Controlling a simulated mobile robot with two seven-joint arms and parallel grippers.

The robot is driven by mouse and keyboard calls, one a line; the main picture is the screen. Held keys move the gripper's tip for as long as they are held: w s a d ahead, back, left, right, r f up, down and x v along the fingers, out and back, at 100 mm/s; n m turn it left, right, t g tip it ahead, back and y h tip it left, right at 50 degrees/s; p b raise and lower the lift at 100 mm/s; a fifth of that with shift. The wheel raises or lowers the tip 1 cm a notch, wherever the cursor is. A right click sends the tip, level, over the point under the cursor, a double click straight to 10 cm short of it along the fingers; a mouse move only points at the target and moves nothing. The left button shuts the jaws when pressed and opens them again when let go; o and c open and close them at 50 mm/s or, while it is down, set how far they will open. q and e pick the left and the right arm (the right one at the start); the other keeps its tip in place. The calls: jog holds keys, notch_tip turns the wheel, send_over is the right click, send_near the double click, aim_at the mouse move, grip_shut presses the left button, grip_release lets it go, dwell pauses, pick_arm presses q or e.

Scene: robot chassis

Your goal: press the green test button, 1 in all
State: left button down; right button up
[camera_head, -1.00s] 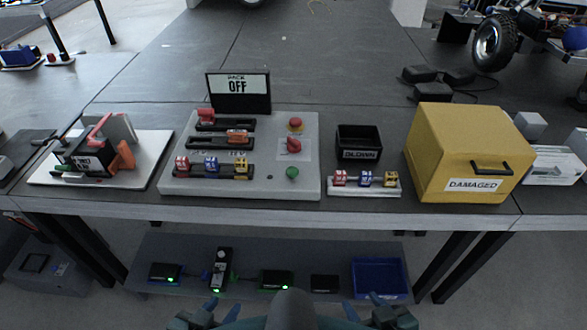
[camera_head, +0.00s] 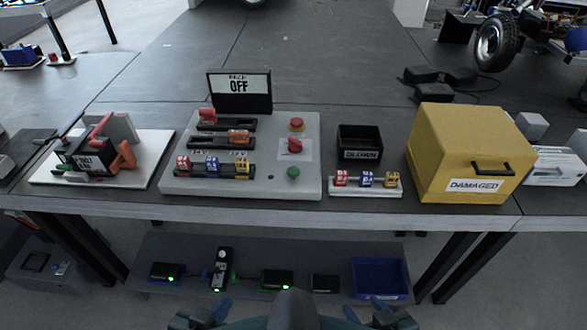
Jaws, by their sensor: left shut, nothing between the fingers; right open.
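The green test button (camera_head: 293,172) sits at the lower right of a light grey panel (camera_head: 270,190) on the table. A red rotary knob (camera_head: 295,145) and a red push button (camera_head: 296,124) are above it on the panel. A sign reading "PACK OFF" (camera_head: 240,90) stands behind the panel. My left gripper (camera_head: 208,309) is shut and empty at the bottom edge, below the table front. My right gripper (camera_head: 368,308) is open and empty at the bottom edge, right of the centre. Both are well apart from the button.
Coloured fuses (camera_head: 213,165) sit on the panel. Right of it are a black bin marked "BLOWN" (camera_head: 360,141), a rack of fuses (camera_head: 366,188) and a yellow box marked "DAMAGED" (camera_head: 462,150). A white board with a device (camera_head: 150,170) lies left. A lower shelf (camera_head: 240,255) holds small chargers.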

jog(key=shift+w+r, duration=0.2)
jog(key=shift+w, duration=0.1)
dwell(0.4)
jog(key=shift+s, duration=0.1)
dwell(0.4)
